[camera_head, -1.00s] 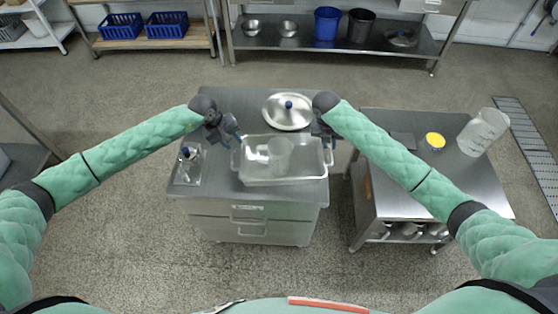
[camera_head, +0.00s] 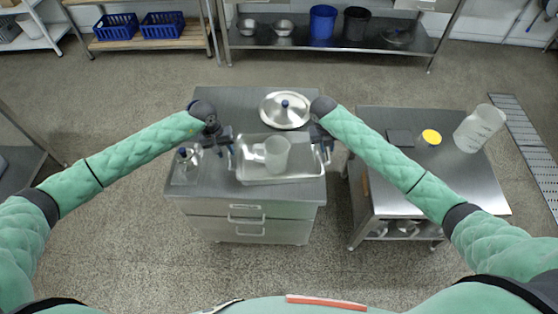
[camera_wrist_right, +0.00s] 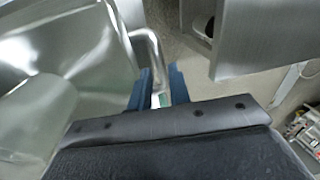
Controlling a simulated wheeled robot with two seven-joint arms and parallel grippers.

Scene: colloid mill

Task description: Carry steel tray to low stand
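The steel tray (camera_head: 282,180) lies on the steel cabinet top, with a translucent beaker (camera_head: 277,154) standing in it. It has a handle at each end. My left gripper (camera_head: 229,158) is at the tray's left handle; whether its fingers touch or hold it is too small to tell. My right gripper (camera_head: 325,153) is at the right handle. In the right wrist view its two blue fingers (camera_wrist_right: 160,88) are apart, with the handle (camera_wrist_right: 150,45) at the gap between the tips. A lower steel stand (camera_head: 465,185) is to the right.
A round lid (camera_head: 286,110) lies behind the tray, and a clear dish with a bottle (camera_head: 187,160) is left of it. The stand carries a dark plate (camera_head: 400,138), a yellow-topped jar (camera_head: 431,137) and a large translucent jug (camera_head: 479,128) at its back; its front top is clear.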

